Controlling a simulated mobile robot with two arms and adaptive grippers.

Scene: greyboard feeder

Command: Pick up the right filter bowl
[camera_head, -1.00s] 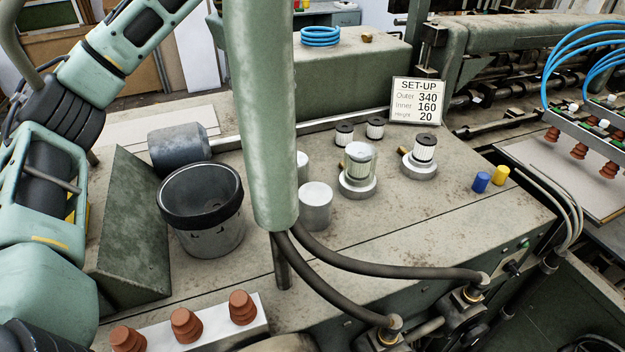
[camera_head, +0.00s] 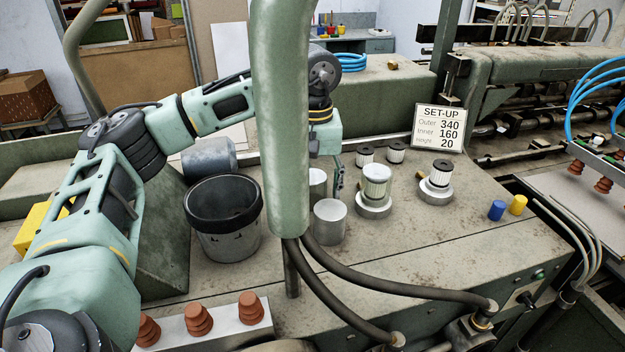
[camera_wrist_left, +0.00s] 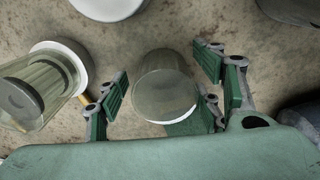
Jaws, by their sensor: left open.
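A translucent filter bowl (camera_wrist_left: 165,85) stands between the spread finger pads of my left gripper (camera_wrist_left: 168,98) in the left wrist view. The pads are open beside it, and I cannot tell whether any touches it. A second pale bowl (camera_head: 329,222) stands nearer the front. To the right are a filter unit with a clear cover (camera_head: 376,186) and a filter unit with a bare filter (camera_head: 437,182). My right gripper is not in view.
Two small dark-topped filters (camera_head: 380,154) sit behind. Blue and yellow caps (camera_head: 507,207) lie at the right. Hoses cross the front of the machine top.

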